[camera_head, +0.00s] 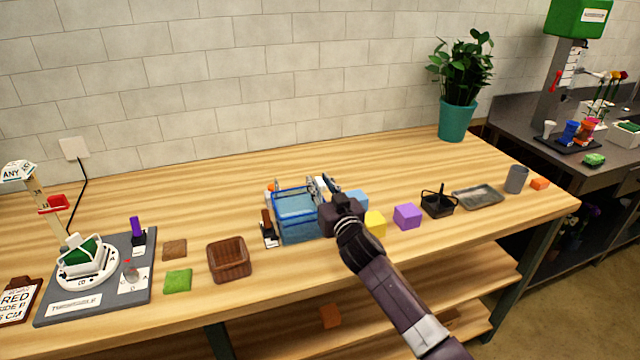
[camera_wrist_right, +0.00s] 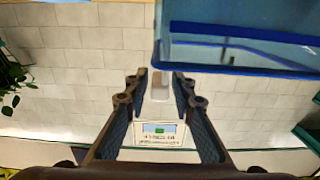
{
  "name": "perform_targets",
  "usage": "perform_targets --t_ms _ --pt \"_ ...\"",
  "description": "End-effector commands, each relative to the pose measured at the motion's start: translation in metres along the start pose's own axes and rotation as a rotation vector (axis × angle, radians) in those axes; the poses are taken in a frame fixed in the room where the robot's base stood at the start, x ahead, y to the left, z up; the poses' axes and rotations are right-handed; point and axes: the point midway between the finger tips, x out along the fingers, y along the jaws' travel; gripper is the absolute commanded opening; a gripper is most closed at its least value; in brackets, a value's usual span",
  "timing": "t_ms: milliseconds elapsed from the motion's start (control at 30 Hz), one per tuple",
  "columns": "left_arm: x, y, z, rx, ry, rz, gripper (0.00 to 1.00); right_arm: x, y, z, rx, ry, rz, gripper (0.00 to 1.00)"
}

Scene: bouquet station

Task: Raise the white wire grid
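A clear tank (camera_head: 298,232) with a blue rim and blue water stands mid-table; its side and blue edge fill the upper right of the right wrist view (camera_wrist_right: 240,55). My right gripper (camera_head: 322,187) is at the tank's right side, fingers pointing toward the wall. In the right wrist view the fingers are apart (camera_wrist_right: 158,88), with a small white upright piece seen between their tips; I cannot tell whether they touch it. I cannot make out the white wire grid for certain in either view. My left gripper is out of view.
Yellow (camera_head: 375,224) and purple (camera_head: 407,216) blocks and a black basket (camera_head: 438,203) stand right of my right gripper. A brown basket (camera_head: 229,259) and a grey board (camera_head: 95,290) with a dial are on the left. The table behind is mostly clear.

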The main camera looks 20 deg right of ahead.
Motion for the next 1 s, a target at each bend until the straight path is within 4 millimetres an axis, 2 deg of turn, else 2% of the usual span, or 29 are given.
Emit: perform_targets --t_ms 33,167,200,567,900,1000 --pt "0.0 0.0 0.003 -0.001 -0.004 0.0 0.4 0.0 0.0 0.0 0.0 0.0 0.0 0.15" --pt "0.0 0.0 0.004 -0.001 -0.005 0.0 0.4 0.0 0.0 0.0 0.0 0.0 0.0 0.01" --pt "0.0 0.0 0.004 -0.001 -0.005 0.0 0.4 0.0 0.0 0.0 0.0 0.0 0.0 0.0" --pt "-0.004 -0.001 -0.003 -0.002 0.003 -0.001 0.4 0.0 0.0 -0.005 0.0 0.0 0.0 0.0" --pt "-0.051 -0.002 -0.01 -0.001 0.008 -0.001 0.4 0.0 0.001 -0.065 0.0 0.006 0.001 0.0" --pt "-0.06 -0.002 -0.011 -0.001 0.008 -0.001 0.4 0.0 0.0 -0.077 0.0 0.006 0.0 0.0"
